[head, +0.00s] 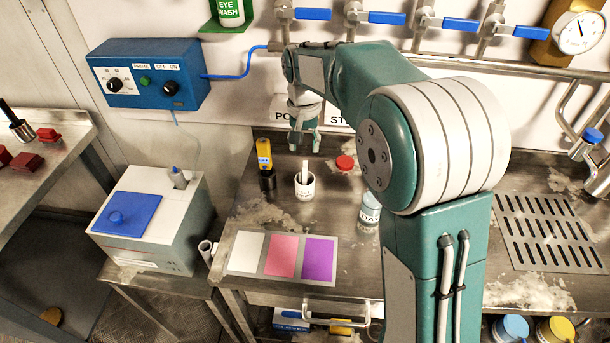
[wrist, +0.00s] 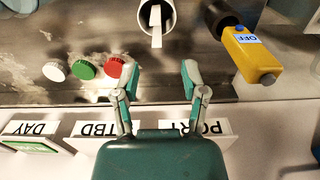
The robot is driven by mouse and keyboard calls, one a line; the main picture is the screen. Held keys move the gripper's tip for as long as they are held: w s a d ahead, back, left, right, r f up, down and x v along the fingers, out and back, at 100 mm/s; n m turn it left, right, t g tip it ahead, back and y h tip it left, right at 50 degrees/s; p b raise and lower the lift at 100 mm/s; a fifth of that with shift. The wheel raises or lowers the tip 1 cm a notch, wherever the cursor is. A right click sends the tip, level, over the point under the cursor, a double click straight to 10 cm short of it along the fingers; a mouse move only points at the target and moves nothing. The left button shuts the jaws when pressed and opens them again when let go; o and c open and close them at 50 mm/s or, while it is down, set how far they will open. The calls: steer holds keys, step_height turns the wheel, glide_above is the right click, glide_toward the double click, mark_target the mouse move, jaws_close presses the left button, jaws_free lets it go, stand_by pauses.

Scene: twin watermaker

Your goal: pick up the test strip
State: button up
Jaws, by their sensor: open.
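The white test strip (head: 305,173) stands upright in a small white cup (head: 304,190) on the steel counter. In the wrist view the strip (wrist: 156,27) leans out of the cup (wrist: 146,12) at the top edge, where part of the cup is cut off. My gripper (head: 304,148) is behind the cup in the head view, near the back wall. In the wrist view its fingers (wrist: 158,68) are spread and empty. The strip lies beyond the fingertips, roughly in line with the gap between them, and does not touch them.
A yellow meter (head: 264,152) in a dark holder stands left of the cup. A red cap (head: 345,162) and a clear bottle (head: 369,212) are to its right. The colour chart (head: 255,270) lies in front. Label cards (wrist: 98,130) stand by the wall.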

mark_target(305, 163)
step_height(305, 163, down, 6)
steer(key=shift+s+d+r, duration=0.1)
steer(key=c, duration=0.8)
